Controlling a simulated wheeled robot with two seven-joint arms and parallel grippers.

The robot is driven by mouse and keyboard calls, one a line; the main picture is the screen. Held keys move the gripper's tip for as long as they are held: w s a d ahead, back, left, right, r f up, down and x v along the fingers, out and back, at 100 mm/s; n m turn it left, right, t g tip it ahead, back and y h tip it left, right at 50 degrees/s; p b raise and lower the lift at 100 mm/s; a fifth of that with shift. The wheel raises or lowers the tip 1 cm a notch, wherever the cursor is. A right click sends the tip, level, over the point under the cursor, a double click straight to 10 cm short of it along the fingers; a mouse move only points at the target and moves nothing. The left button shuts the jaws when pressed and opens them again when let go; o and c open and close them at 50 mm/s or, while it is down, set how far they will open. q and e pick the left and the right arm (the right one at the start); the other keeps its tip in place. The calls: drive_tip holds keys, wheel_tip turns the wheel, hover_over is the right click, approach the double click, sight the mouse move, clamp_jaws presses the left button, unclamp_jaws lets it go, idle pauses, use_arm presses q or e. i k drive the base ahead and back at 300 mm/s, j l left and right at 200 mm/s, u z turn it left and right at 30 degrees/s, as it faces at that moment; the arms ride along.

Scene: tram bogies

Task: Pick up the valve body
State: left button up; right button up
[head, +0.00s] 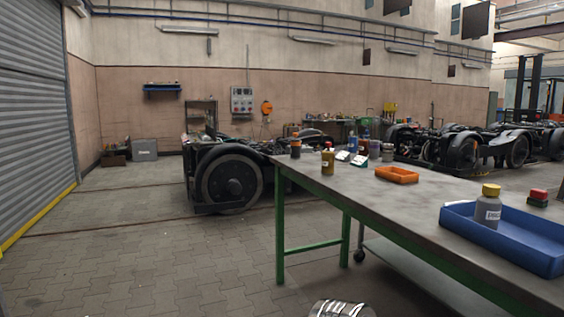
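I cannot make out a valve body for certain in the head view. The long workbench (345,193) with green legs stands on the right, and several small things are on its top. A small dark item with a red top (538,195) is at the far right, by the blue tray (535,252). A shiny silver rounded part (341,309) shows at the bottom edge; it is cut off, and I cannot tell what it is. Neither of my grippers is in view.
A grey bottle with a yellow cap (488,206) stands in the blue tray. An orange tray (397,175) and several bottles, one yellowish (327,161), are farther back. A wheeled bogie (230,180) stands behind the bench. The paved floor (130,245) at left is clear.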

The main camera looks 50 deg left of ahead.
sight(328, 157)
drive_tip(key=u, duration=1.4)
drive_tip(key=i+j, duration=0.15)
